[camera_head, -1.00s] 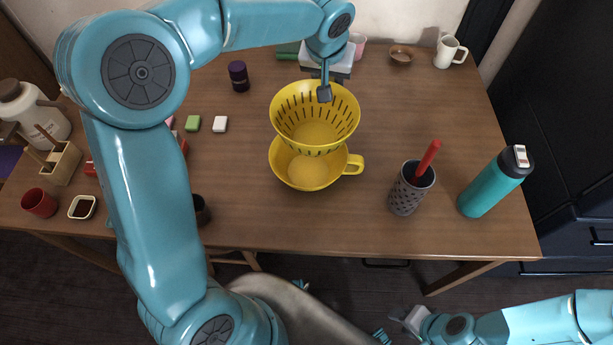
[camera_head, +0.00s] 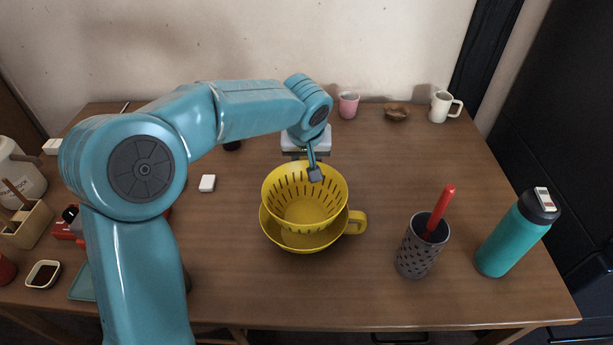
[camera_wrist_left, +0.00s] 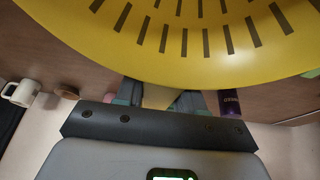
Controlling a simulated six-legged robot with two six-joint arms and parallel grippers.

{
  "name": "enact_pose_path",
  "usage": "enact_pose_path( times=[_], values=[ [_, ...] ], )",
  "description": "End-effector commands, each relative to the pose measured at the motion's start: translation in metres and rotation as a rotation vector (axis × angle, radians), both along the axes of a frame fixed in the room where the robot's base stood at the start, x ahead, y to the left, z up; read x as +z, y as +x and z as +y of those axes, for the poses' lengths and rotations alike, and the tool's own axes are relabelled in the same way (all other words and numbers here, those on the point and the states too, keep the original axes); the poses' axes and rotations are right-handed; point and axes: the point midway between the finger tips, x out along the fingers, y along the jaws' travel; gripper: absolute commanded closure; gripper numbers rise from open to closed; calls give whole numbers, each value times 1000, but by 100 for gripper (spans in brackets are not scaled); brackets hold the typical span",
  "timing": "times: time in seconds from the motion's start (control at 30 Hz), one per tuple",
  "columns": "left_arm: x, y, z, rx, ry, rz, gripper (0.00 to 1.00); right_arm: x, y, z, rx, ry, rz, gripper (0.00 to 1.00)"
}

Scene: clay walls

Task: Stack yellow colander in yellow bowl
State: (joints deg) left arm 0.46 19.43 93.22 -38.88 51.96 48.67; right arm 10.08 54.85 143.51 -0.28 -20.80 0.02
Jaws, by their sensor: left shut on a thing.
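The yellow colander (camera_head: 304,196), a slotted bowl shape, is held over the yellow bowl (camera_head: 355,223), which has a side handle. In the head view the colander overlaps the bowl's opening, its lower part inside the bowl's outline; I cannot tell whether it touches the bottom. My left gripper (camera_head: 314,174) is shut on the colander's far rim. In the left wrist view the colander (camera_wrist_left: 190,40) fills the top, and the left gripper's fingers (camera_wrist_left: 160,98) meet at its rim. My right gripper is not in view now.
A grey perforated holder (camera_head: 417,252) with a red-handled item (camera_head: 440,212) and a teal bottle (camera_head: 515,235) stand to the right. A white block (camera_head: 207,183) lies left. A pink cup (camera_head: 348,105), brown bowl (camera_head: 397,112) and white mug (camera_head: 443,106) are at the back.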

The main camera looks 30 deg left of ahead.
Motion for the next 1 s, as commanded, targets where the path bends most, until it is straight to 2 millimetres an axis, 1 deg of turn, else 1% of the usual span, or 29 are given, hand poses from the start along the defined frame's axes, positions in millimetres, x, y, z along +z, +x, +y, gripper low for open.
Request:
enact_pose_path(
  times=[0.17,0.3,0.33,0.4,0.6,0.83,0.87,0.9,0.93,1.0],
  values=[
    [-17,0,1,-1,1,2,100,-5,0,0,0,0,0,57],
    [-41,0,2,1,0,3,100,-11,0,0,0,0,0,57],
    [-45,0,2,0,1,3,100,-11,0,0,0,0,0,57],
    [-47,0,1,0,-1,1,100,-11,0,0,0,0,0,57],
    [-46,0,1,0,0,0,100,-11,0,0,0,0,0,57],
    [-53,1,1,0,0,-1,100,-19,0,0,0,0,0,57],
    [-51,0,1,0,1,-1,52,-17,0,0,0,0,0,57],
    [-51,0,1,0,1,-1,39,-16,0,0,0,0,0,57],
    [-51,0,1,0,0,0,37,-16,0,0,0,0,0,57],
    [-51,0,1,0,0,0,37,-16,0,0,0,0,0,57]
  ],
)
